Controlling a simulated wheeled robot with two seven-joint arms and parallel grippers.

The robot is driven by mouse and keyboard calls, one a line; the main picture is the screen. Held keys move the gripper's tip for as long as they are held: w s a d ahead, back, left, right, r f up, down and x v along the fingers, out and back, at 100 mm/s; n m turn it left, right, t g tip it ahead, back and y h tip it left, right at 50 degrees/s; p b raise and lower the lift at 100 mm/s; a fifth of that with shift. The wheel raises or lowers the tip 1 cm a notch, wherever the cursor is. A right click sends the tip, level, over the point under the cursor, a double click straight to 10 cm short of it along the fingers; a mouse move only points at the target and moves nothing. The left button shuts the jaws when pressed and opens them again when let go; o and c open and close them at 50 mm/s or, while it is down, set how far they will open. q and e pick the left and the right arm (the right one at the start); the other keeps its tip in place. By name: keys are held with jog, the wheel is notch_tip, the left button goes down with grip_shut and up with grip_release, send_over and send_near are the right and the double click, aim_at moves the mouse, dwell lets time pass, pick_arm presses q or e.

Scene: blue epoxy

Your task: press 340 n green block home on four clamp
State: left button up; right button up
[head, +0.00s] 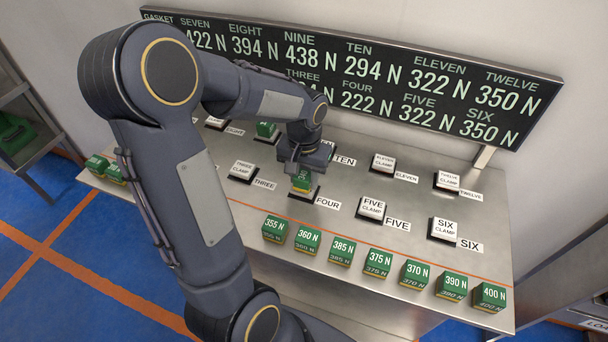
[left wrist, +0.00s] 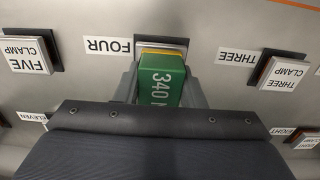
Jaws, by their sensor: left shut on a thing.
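The green 340 N block (left wrist: 160,82) is between the fingers of my left gripper (left wrist: 162,90), which is shut on it. In the head view the block (head: 302,181) is over the clamp beside the FOUR label (head: 328,204). The four clamp (head: 303,194) shows as a dark base under it, and in the left wrist view a pale top edge (left wrist: 162,49) shows by the block. I cannot tell whether the block touches the clamp or is fully seated. My left gripper (head: 301,166) points down there. My right gripper is not in view.
The three clamp (head: 243,170) and five clamp (head: 372,208) stand on either side. Several green blocks, such as 360 N (head: 308,239), line the front edge beyond an orange line. A sign board (head: 420,85) stands behind, listing FOUR as 222 N. The six clamp (head: 444,229) is further right.

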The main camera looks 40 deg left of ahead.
pick_arm(q)
jog(key=shift+f+b, duration=0.55)
jog(key=shift+f, duration=0.1)
jog(key=o, duration=1.1)
jog(key=shift+r, duration=0.15)
